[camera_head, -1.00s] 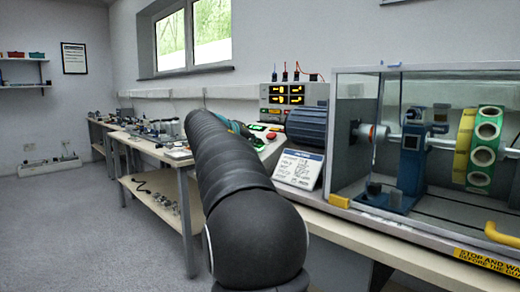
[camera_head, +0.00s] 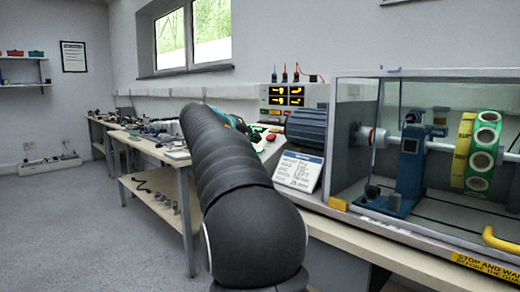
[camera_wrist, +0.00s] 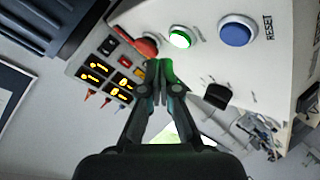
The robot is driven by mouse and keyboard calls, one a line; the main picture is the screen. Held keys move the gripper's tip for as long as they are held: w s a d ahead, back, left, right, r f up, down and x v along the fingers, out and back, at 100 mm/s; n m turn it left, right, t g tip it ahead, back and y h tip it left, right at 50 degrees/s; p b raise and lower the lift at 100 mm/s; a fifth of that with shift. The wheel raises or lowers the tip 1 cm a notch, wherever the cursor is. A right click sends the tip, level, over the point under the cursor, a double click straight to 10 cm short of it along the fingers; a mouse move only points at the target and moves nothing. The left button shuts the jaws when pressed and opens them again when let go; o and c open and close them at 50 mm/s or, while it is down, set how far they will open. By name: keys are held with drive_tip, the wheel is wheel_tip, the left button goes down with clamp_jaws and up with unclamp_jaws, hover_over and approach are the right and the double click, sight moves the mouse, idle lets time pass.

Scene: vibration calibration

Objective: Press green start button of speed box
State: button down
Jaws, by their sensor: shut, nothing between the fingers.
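In the wrist view the speed box (camera_wrist: 196,66) shows a pale sloping panel with a green button (camera_wrist: 181,38) that looks bright and lit. A red button (camera_wrist: 146,47) is left of it, and a blue button (camera_wrist: 238,32) labelled RESET is right of it. A black knob (camera_wrist: 217,95) sits lower on the panel. My gripper (camera_wrist: 160,70) has its fingertips together and empty, pictured just below and left of the green button; I see no contact.
A display unit (camera_head: 265,98) with yellow digits and plugged leads stands behind. A dark motor (camera_head: 307,127), a sign (camera_head: 299,171) and a clear guarded rig (camera_head: 345,165) are to the right. A bench (camera_head: 150,158) with small items runs along the wall at left.

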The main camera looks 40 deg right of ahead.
drive_tip(key=r, duration=0.1)
drive_tip(key=a+r+p, duration=0.1)
drive_tip(key=r+p, duration=0.1)
drive_tip(key=shift+a+r, duration=0.35)
drive_tip(key=shift+s, duration=0.1)
idle(0.6)
drive_tip(key=s+a+f+n+t+y, duration=0.1)
drive_tip(key=s+a+f+y, duration=0.6)
drive_tip(key=s+a+f, duration=0.8)
drive_tip(key=s+a+f+n+t+y, duration=0.1)
drive_tip(key=s+a+f+n+y, duration=0.3)
drive_tip(key=s+a+f, duration=1.1)
drive_tip(key=a+y, duration=0.2)
drive_tip(key=a, duration=0.3)
drive_tip(key=shift+y+p, duration=0.35)
drive_tip(key=shift+y, duration=0.05)
